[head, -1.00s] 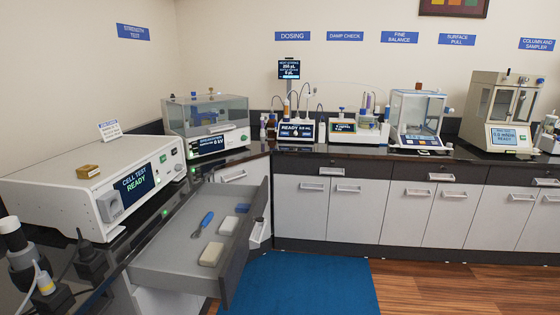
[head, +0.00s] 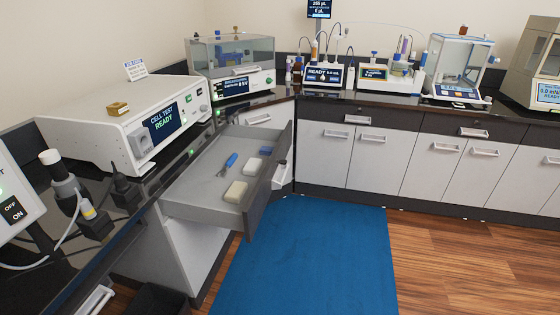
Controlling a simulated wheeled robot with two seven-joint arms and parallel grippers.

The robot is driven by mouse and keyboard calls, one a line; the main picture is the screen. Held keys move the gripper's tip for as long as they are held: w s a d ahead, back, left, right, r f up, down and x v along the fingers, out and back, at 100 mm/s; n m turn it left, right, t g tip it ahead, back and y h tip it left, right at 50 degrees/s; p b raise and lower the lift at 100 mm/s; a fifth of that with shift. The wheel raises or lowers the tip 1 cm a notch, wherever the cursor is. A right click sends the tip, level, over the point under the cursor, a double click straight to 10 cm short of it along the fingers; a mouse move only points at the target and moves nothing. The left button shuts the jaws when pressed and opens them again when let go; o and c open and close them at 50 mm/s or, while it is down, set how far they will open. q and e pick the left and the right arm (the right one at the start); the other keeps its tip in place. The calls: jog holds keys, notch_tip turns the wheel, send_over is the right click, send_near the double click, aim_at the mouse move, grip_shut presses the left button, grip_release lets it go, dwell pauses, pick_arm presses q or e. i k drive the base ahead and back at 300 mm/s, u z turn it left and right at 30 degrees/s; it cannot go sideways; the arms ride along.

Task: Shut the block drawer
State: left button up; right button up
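The block drawer (head: 200,190) is pulled out from the left counter, below the cell test unit. Its dark front panel (head: 268,180) faces right, toward the blue mat. Inside lie two pale blocks (head: 236,191) (head: 252,166), a blue block (head: 265,151) and a blue-handled tool (head: 231,160). The drawer's handle is hard to make out. Neither of my grippers is in the head view.
The cell test unit (head: 125,122) stands on the dark counter above the drawer, with dark fittings (head: 66,187) nearer. A blue mat (head: 310,255) covers open floor right of the drawer. Cabinets (head: 380,160) line the back wall.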

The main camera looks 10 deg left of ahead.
aim_at(197, 195)
jog(key=z, duration=0.7)
jog(key=i, duration=0.65)
jog(key=u, duration=2.25)
